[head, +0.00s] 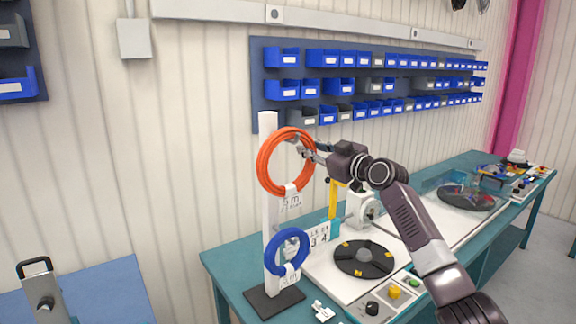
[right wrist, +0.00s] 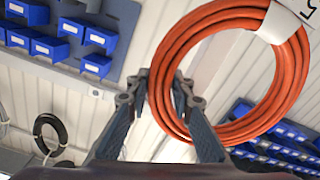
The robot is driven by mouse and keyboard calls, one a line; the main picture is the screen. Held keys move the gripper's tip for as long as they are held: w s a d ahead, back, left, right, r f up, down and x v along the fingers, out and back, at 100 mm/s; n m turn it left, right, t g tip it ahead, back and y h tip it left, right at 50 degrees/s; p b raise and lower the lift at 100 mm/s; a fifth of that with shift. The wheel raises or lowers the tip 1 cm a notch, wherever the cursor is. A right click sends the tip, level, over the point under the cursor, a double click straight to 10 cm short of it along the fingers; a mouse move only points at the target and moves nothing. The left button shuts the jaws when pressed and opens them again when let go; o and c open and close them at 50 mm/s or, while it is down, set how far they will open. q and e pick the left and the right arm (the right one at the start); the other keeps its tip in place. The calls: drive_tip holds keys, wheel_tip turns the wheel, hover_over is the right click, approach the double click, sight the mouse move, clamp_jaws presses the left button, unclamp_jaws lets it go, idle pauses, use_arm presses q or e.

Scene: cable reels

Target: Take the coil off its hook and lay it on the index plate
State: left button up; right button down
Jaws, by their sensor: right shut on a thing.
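An orange coil (head: 263,165) with a white tag stands upright against the upper part of a white post (head: 268,220). Its hook is hidden, so I cannot tell whether the coil still rests on it. My right gripper (head: 308,151) is shut on the coil's right side. The right wrist view shows the orange coil (right wrist: 225,128) passing between the fingertips of the right gripper (right wrist: 160,100). A blue coil (head: 304,248) with a tag hangs lower on the post. The black round index plate (head: 350,266) with yellow marks lies on the bench to the lower right, empty of coils. My left gripper is not in view.
The teal bench (head: 232,262) runs to the back right. A yellow upright (head: 333,199), a white machine (head: 361,207) and a number card (head: 320,236) stand behind the plate. Small parts lie before it. Blue bins (head: 322,58) line the wall. Another black disc (head: 466,198) lies farther right.

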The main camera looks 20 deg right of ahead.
drive_tip(key=shift+a+r+p, duration=0.15)
drive_tip(key=shift+r+p, duration=1.15)
drive_tip(key=shift+r, duration=1.1)
drive_tip(key=shift+s, duration=0.15)
drive_tip(key=shift+b+v, duration=0.4)
drive_tip(key=shift+v, duration=1.05)
drive_tip(key=shift+b+v, duration=0.65)
drive_tip(key=shift+v, duration=1.65)
drive_tip(key=shift+s, duration=0.1)
